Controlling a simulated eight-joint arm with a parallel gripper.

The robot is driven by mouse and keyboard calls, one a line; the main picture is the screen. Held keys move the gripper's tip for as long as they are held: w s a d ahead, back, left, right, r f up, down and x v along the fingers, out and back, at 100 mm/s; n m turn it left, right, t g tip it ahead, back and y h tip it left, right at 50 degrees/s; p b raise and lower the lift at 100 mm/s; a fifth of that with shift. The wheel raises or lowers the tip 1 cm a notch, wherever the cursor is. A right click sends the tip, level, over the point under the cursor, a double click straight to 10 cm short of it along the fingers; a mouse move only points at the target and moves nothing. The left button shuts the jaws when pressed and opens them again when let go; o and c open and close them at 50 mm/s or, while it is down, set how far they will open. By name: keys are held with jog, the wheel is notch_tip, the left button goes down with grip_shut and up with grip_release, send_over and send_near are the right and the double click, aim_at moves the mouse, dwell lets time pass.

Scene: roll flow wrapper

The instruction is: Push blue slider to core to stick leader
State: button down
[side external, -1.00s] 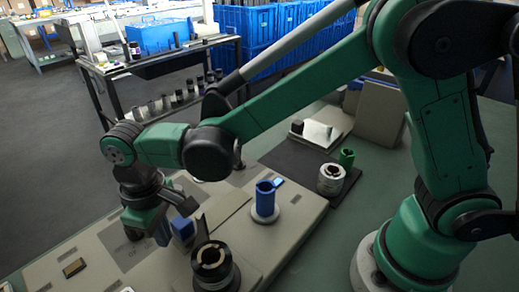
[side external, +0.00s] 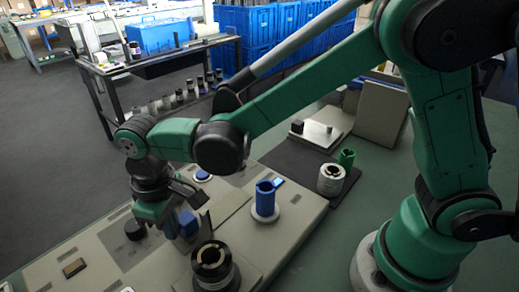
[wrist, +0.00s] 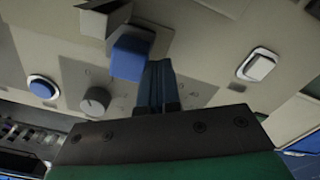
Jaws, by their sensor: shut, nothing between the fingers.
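The blue slider (side external: 188,223) is a small block on the machine's beige top, beside a grey upright plate. It also shows in the wrist view (wrist: 130,55). My gripper (side external: 171,229) is shut and empty, low over the top, just left of the slider. In the wrist view its fingertips (wrist: 159,74) lie right against or very close to the slider's side; I cannot tell if they touch. A dark ring-shaped roll or core (side external: 212,257) stands on a round base in front of the slider. No leader can be made out.
A blue open cylinder (side external: 265,198) stands on a pale disc to the right. A dark knob (side external: 135,230) and blue button (side external: 202,175) are near my gripper. A white rocker switch (wrist: 259,66) shows in the wrist view. A dark mat (side external: 300,165) holds a silver roll (side external: 331,180).

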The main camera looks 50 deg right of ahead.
jog(key=shift+d, duration=4.4)
jog(key=shift+a, duration=0.65)
notch_tip(320, 180, up, 8)
jog(key=shift+d, duration=0.1)
jog(key=s+d+m+t, duration=0.5)
jog(key=d+m+t, duration=0.1)
jog(key=d, duration=0.5)
jog(key=shift+t, duration=0.5)
jog(key=shift+d, duration=0.1)
